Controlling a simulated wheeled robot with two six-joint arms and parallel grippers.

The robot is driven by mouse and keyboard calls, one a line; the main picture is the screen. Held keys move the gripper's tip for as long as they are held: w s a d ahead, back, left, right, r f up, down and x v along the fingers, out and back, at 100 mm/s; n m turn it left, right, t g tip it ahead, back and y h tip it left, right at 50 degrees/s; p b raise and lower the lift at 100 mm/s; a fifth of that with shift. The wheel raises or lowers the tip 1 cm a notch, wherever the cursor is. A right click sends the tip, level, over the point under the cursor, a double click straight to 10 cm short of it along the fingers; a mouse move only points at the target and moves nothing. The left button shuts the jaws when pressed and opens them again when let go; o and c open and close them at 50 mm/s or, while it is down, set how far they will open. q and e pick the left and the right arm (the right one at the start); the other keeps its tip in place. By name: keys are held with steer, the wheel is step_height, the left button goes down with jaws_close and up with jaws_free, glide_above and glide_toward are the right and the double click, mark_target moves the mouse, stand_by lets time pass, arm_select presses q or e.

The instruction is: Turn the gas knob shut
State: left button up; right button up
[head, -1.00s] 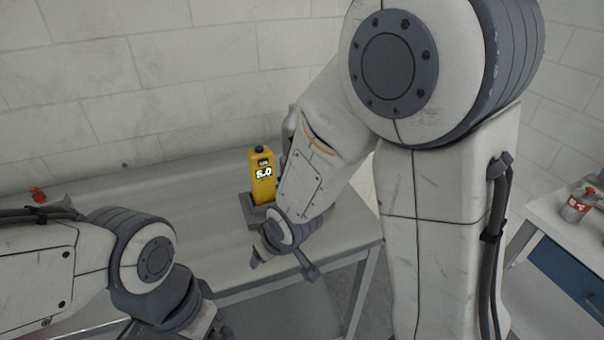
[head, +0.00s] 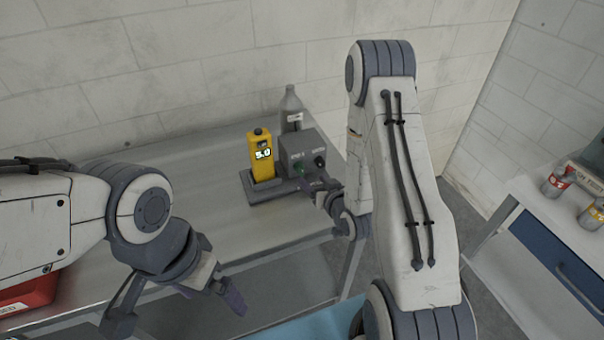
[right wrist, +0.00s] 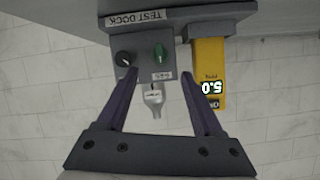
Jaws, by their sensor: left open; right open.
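A grey dock box (head: 312,148) stands on the bench with a green knob (head: 299,167) and a black round knob (head: 320,161) on its front. The small labels are too blurred to read surely. My right gripper (head: 316,189) is open before the box. My left gripper (head: 222,285) is open and empty, low over the bench's front.
A yellow detector (head: 261,160) reading 5.0 stands in the dock's base left of the box. A grey gas bottle (head: 291,103) stands behind. A red bin (head: 28,294) is at lower left. A side table (head: 545,215) with cans is at right.

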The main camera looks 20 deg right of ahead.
mark_target(302, 171)
steer(key=p+x, duration=0.2)
steer(key=x, duration=0.6)
steer(key=shift+p, duration=0.3)
steer(key=shift+w+f, duration=0.15)
steer(key=shift+w, duration=0.15)
steer(key=shift+c, duration=0.3)
jaws_close()
